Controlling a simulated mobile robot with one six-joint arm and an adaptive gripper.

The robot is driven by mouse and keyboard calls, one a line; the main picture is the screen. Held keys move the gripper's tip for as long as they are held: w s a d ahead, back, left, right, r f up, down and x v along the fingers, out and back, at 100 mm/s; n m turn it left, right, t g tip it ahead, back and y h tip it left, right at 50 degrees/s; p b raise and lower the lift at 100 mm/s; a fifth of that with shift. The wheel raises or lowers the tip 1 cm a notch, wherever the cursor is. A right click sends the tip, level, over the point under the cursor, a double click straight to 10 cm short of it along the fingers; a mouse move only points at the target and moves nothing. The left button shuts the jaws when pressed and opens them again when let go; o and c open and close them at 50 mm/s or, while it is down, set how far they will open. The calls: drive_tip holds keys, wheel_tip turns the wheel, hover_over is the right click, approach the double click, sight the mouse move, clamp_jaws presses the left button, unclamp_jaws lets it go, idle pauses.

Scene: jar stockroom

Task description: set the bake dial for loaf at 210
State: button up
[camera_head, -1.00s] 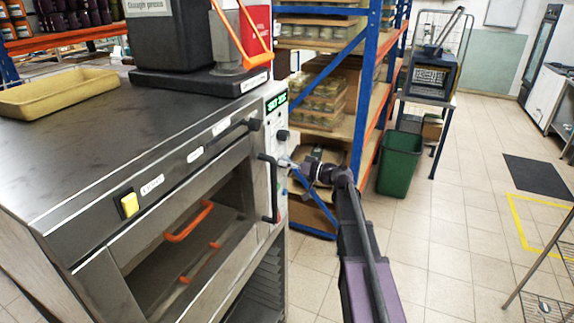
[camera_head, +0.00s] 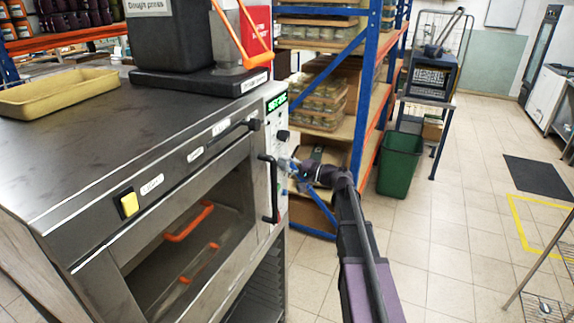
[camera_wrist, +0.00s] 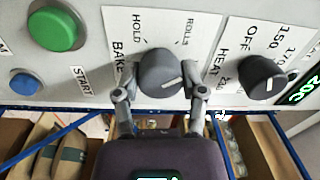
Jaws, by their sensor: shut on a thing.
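The bake dial (camera_wrist: 158,72) is a grey knob on the oven's panel, with HOLD and ROLLS labels above it. My gripper (camera_wrist: 160,93) is shut on this knob, one finger on each side. In the head view my gripper (camera_head: 289,164) reaches the oven's front panel from the right. The dark heat dial (camera_wrist: 262,78) sits to the right, near OFF and 150. A green-lit display (camera_wrist: 298,90) is partly cut off at the right edge.
A green button (camera_wrist: 54,29) and a blue button (camera_wrist: 25,83) lie left of the bake dial. The oven (camera_head: 100,150) has a vertical dark handle (camera_head: 270,190) close to my gripper. Blue-framed shelving (camera_head: 365,110) and a green bin (camera_head: 399,163) stand behind.

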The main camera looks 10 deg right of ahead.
drive_tip(key=m, duration=0.6)
drive_tip(key=shift+r+m, duration=0.1)
drive_tip(key=shift+m, duration=0.3)
drive_tip(key=m, duration=0.5)
drive_tip(key=shift+m, duration=0.3)
drive_tip(key=m+p, duration=0.1)
drive_tip(key=m, duration=0.5)
drive_tip(key=shift+h, duration=0.3)
drive_tip(key=m, duration=0.6)
drive_tip(key=o, duration=1.2)
drive_tip(key=shift+c, duration=0.2)
drive_tip(key=shift+d, duration=0.1)
